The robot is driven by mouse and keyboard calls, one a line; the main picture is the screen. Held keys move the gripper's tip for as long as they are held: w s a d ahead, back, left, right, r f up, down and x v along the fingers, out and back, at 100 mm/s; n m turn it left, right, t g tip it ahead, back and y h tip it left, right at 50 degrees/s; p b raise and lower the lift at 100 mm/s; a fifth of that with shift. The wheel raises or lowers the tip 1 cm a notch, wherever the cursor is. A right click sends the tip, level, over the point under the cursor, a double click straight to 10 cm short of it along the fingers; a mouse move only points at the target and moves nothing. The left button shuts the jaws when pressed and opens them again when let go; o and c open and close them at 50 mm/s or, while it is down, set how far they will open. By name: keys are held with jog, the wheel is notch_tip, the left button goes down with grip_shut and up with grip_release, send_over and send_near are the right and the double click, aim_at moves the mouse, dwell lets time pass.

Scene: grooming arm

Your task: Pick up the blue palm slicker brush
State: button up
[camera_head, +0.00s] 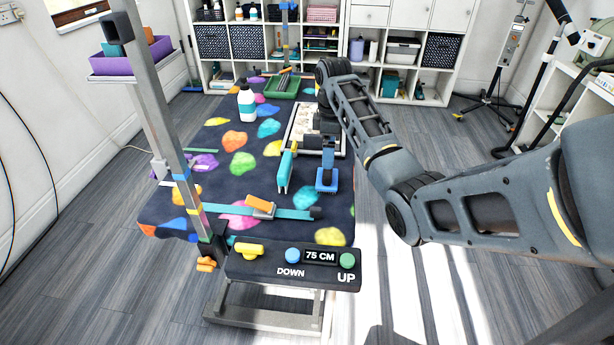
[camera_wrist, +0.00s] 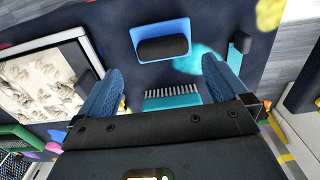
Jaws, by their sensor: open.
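The blue palm slicker brush (camera_head: 326,184) lies on the grooming table, near its right edge in the head view. In the wrist view the brush (camera_wrist: 178,27) is a blue rectangular pad with a dark rounded grip on top, at upper centre. My gripper (camera_head: 328,158) points down above the table, close to the brush. In the wrist view its two blue fingers (camera_wrist: 162,70) are spread, with nothing between their tips. The brush shows just past the fingertips. I cannot tell the exact height gap between fingers and brush.
A teal toothed comb (camera_head: 285,172) lies left of the brush; it shows below the brush in the wrist view (camera_wrist: 172,99). A framed tray (camera_head: 343,146) is beyond it. A teal bar with an orange-topped tool (camera_head: 260,207) lies nearer. A metal post (camera_head: 160,120) stands at left.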

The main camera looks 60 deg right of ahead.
aim_at(327, 177)
jog(key=shift+w, duration=0.2)
jog(key=shift+f, duration=0.35)
jog(key=shift+s+a+f+p, duration=0.15)
jog(key=shift+f+p, duration=0.1)
jog(key=shift+f, duration=1.45)
jog(key=shift+s+f+p, duration=0.1)
jog(key=shift+f+p, duration=0.15)
jog(key=shift+f, duration=1.45)
jog(key=c, duration=0.8)
jog(key=shift+c, duration=0.3)
